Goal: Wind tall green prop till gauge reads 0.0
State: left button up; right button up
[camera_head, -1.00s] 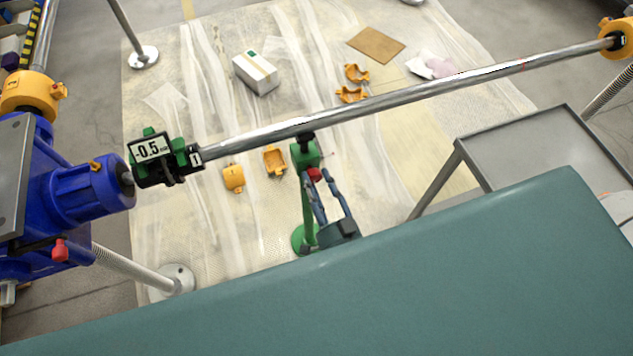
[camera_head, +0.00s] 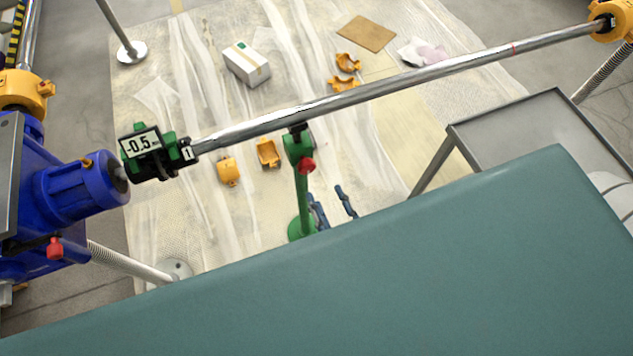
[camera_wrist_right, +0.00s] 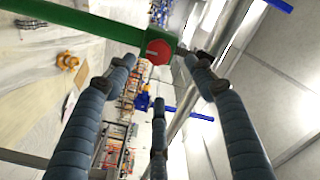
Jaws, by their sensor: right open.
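The tall green prop (camera_head: 303,195) stands upright under the steel bar (camera_head: 370,94), its head just below the bar. A red knob (camera_head: 306,165) sits on its upper part; in the right wrist view the prop's green body (camera_wrist_right: 85,22) carries a red octagonal knob face (camera_wrist_right: 158,48). The gauge (camera_head: 140,143), in a green-and-black clamp near the bar's left end, reads -0.5. My right gripper (camera_head: 328,203) is open beside the prop's lower part, below the knob, partly hidden by the teal surface. Its spread fingers (camera_wrist_right: 160,75) hold nothing. My left gripper is out of view.
A blue motor-like unit (camera_head: 85,195) stands at left. A grey metal table (camera_head: 520,130) stands at right, and a teal surface (camera_head: 400,270) fills the foreground. Orange clamp pieces (camera_head: 268,153) and a white box (camera_head: 246,64) lie on the sheeted floor.

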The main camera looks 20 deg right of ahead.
aim_at(308, 169)
jog(key=shift+s, duration=1.6)
dwell(0.9)
jog(key=w+n, duration=0.2)
jog(key=w, duration=0.2)
jog(key=w+n, duration=0.2)
jog(key=w, duration=0.3)
jog(key=w+n, duration=0.2)
jog(key=w, duration=0.2)
jog(key=shift+w+a, duration=0.2)
jog(key=shift+a, duration=0.1)
